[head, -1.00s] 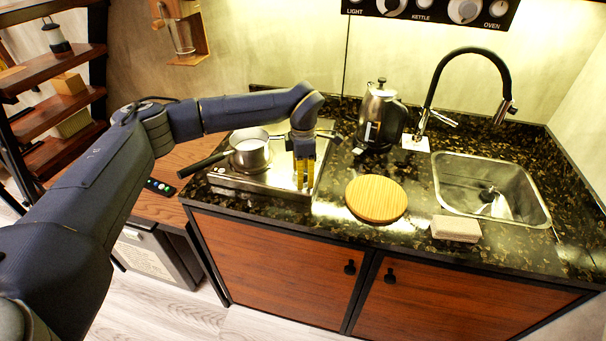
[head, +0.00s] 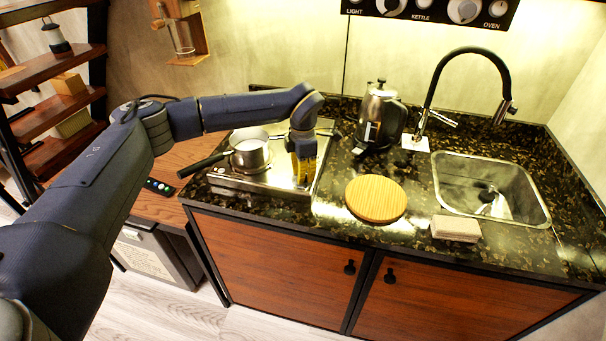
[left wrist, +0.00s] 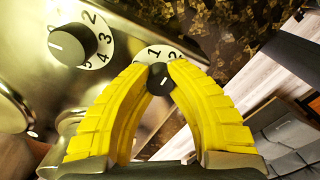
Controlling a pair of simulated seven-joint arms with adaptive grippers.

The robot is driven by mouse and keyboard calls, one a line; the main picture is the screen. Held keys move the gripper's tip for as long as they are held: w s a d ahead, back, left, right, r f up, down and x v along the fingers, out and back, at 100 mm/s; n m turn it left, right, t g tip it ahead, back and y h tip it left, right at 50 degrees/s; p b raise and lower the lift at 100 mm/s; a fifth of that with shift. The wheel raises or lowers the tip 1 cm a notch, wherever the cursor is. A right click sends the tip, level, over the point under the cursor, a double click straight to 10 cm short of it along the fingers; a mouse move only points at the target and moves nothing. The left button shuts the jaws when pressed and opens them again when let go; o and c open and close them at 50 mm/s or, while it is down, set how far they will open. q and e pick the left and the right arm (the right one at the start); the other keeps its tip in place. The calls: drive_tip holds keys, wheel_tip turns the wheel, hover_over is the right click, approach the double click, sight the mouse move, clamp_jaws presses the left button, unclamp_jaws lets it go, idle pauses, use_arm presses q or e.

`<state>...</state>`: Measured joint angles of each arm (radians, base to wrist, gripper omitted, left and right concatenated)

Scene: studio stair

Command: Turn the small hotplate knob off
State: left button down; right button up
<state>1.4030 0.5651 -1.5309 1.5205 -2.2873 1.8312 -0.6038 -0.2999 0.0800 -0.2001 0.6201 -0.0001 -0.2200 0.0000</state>
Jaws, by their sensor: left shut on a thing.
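The steel hotplate (head: 232,182) sits at the left end of the dark counter, with a small saucepan (head: 250,155) on it. My left gripper (head: 304,178) points down at the hotplate's right front part. In the left wrist view its yellow fingers (left wrist: 161,72) are closed around a small black knob (left wrist: 161,82), one fingertip on each side. A white dial ring (left wrist: 146,55) behind this knob shows 1 and 2; the fingers cover the rest. A larger black knob (left wrist: 72,46) with a numbered white dial stands apart to the left. My right gripper is out of view.
A round wooden board (head: 376,199) lies right of the hotplate. A kettle (head: 381,118) stands behind the board. The sink (head: 491,190), its black tap (head: 430,92) and a beige block (head: 455,228) are farther right. The saucepan's dark handle (head: 204,164) sticks out left.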

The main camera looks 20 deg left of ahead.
use_arm(q)
drive_tip(key=n, duration=1.3)
drive_tip(key=shift+n, duration=2.5)
drive_tip(key=shift+s, duration=0.1)
drive_tip(key=c, duration=1.1)
unclamp_jaws()
